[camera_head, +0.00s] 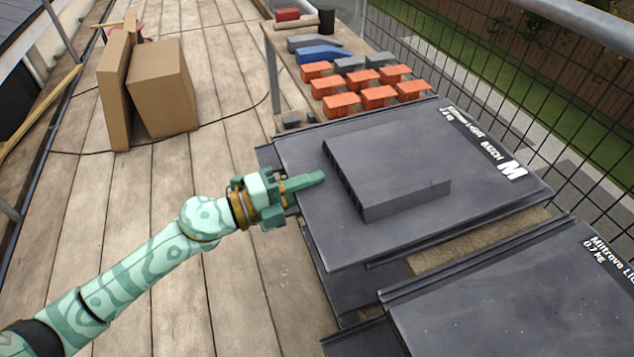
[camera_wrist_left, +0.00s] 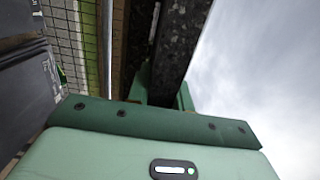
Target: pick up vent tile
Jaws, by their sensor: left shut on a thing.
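The vent tile (camera_head: 300,145) is a wide dark grey slab with a raised box-shaped hood and a white-lettered label strip along its far right edge. It lies roughly flat over other dark tiles; I cannot tell whether it is clear of them. My left gripper (camera_head: 306,183) is at the tile's left edge, shut on it. In the left wrist view, the green jaws (camera_wrist_left: 162,88) close on a dark speckled edge (camera_wrist_left: 180,40). The exact contact is partly hidden by the fingers. My right gripper is in neither view.
Another dark tile (camera_head: 500,310) lies at the lower right. Behind stand orange pieces (camera_head: 378,97), a blue piece (camera_head: 320,54) and grey pieces on a wooden bench. Cardboard boxes (camera_head: 163,88) stand on the planks at left. A mesh fence (camera_head: 520,110) bounds the right; the plank floor is mostly open.

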